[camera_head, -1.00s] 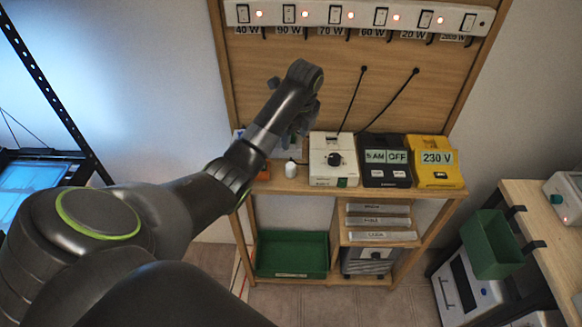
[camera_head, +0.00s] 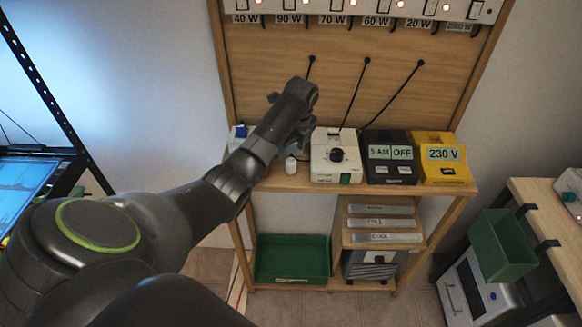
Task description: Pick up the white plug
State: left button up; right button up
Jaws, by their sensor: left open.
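The small white plug (camera_head: 290,165) stands on the wooden shelf (camera_head: 365,188), just left of the white box with the black dial. My left gripper (camera_head: 298,143) is above and close behind the plug, at the end of my dark arm. It is open, with nothing seen between its fingers. The fingers are small and partly hidden by my wrist, so I cannot tell whether they touch the plug. My right gripper is not in view.
The white dial box (camera_head: 322,172), a black timer box (camera_head: 377,166) and a yellow 230 V box (camera_head: 440,171) stand in a row to the right. A cord hangs behind my gripper. A switch strip (camera_head: 390,8) runs above. A green bin (camera_head: 291,258) sits below.

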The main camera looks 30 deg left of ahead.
aim_at(291, 161)
pick_arm(q)
jog(key=shift+a+f, duration=0.1)
jog(key=shift+f, duration=0.55)
notch_tip(291, 161, down, 4)
jog(key=shift+a+f+p, duration=0.15)
jog(key=shift+f+p, duration=0.1)
jog(key=shift+p, duration=0.7)
jog(key=shift+a+f, duration=0.1)
jog(key=shift+f, duration=0.35)
jog(key=c, duration=1.1)
jog(key=shift+o, duration=0.2)
jog(key=shift+w+r, duration=0.1)
jog(key=shift+r, duration=0.05)
